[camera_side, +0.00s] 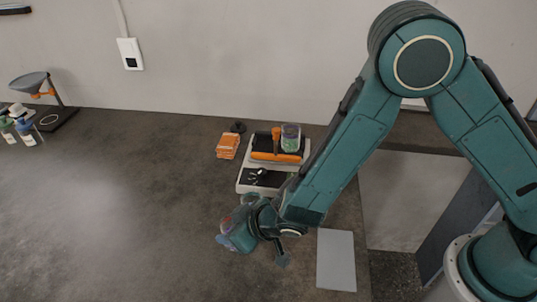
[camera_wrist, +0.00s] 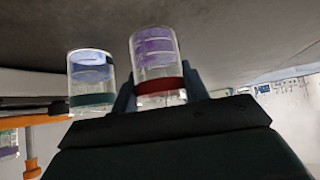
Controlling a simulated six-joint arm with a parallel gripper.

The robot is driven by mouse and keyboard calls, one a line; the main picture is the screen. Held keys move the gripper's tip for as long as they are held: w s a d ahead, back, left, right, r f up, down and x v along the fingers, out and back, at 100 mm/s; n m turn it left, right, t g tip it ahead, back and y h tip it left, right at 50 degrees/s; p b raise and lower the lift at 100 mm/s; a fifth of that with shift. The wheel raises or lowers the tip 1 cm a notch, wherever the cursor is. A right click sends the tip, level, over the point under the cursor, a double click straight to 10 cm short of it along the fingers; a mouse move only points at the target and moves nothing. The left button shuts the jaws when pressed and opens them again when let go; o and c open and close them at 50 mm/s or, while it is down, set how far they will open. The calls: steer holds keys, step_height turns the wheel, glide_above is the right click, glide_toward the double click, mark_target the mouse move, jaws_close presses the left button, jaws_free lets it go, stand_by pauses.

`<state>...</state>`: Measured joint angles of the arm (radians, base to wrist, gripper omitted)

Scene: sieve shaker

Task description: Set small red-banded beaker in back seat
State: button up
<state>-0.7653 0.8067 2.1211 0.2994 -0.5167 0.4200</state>
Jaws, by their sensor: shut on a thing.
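The small red-banded beaker (camera_wrist: 160,72) is a clear glass with purple rings and a dark red band. In the wrist view it sits between the fingers of my gripper (camera_wrist: 165,92), which is shut on it. In the side view my gripper (camera_side: 232,232) is in front and to the left of the shaker (camera_side: 244,184), and the beaker is hard to make out there. The shaker has an orange bar, an upright orange handle and dark pads. A clear beaker (camera_side: 291,138) stands at its back right. The wrist view shows a green-banded beaker (camera_wrist: 92,80) left of the held one.
Orange packets (camera_side: 228,146) and a small dark round object (camera_side: 238,127) lie left of the shaker. A grey plate (camera_side: 336,260) lies at right front. A funnel stand (camera_side: 56,116) and bottles (camera_side: 26,132) are far left. The left and middle bench is clear.

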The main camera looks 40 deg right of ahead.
steer(key=shift+r, duration=0.4)
step_height(320, 180, up, 19)
stand_by(2.0)
steer(key=shift+r, duration=0.15)
steer(key=shift+w, duration=0.1)
stand_by(0.5)
